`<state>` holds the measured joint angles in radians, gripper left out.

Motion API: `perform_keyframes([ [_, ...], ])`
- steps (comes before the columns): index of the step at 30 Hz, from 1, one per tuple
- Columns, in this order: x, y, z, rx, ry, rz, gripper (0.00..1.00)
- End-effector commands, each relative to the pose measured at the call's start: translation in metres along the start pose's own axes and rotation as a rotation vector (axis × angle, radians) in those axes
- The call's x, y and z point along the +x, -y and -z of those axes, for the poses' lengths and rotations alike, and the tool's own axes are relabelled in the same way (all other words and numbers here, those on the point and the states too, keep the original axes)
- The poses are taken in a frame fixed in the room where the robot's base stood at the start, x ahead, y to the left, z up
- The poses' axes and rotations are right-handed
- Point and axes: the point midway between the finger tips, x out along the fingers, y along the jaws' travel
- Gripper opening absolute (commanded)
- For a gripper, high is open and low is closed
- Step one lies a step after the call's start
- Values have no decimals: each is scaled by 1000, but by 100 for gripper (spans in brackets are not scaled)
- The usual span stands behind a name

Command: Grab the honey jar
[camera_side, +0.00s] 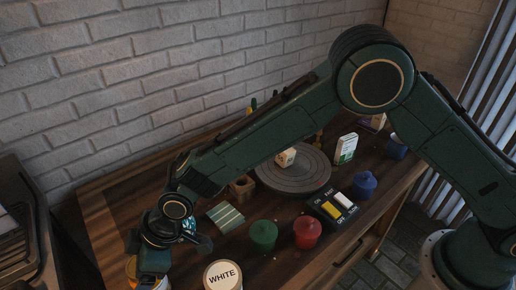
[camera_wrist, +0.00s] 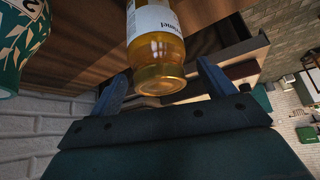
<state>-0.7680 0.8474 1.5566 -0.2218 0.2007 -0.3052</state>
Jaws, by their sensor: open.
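The honey jar (camera_wrist: 156,35) is amber glass with a white label. In the wrist view it is at the top centre, cut off by the top edge, with its rounded amber end toward me. My gripper (camera_wrist: 162,84) is open, one blue finger on each side of the jar's near end, with visible gaps and no clear contact. In the side view my gripper (camera_side: 178,254) is low at the left end of the table. A yellow-orange item (camera_side: 131,268) is partly hidden by it there; I cannot tell whether it is the jar.
A teal leaf-patterned container (camera_wrist: 18,45) is at the wrist view's left. In the side view a pot marked WHITE (camera_side: 223,275) stands right of my gripper, with green (camera_side: 263,235) and red (camera_side: 307,232) pots beyond. A grey turntable (camera_side: 300,180) and striped block (camera_side: 226,217) are farther back.

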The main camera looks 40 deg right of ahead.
Motion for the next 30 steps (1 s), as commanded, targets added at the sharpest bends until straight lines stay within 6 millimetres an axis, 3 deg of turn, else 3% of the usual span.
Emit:
perform_keyframes([
  [5, 0, 0, 0, 0, 0, 0, 82],
  [6, 0, 0, 0, 0, 0, 0, 78],
  [18, 0, 0, 0, 0, 0, -1, 0],
  [30, -4, -1, 3, 0, -2, -2, 0],
])
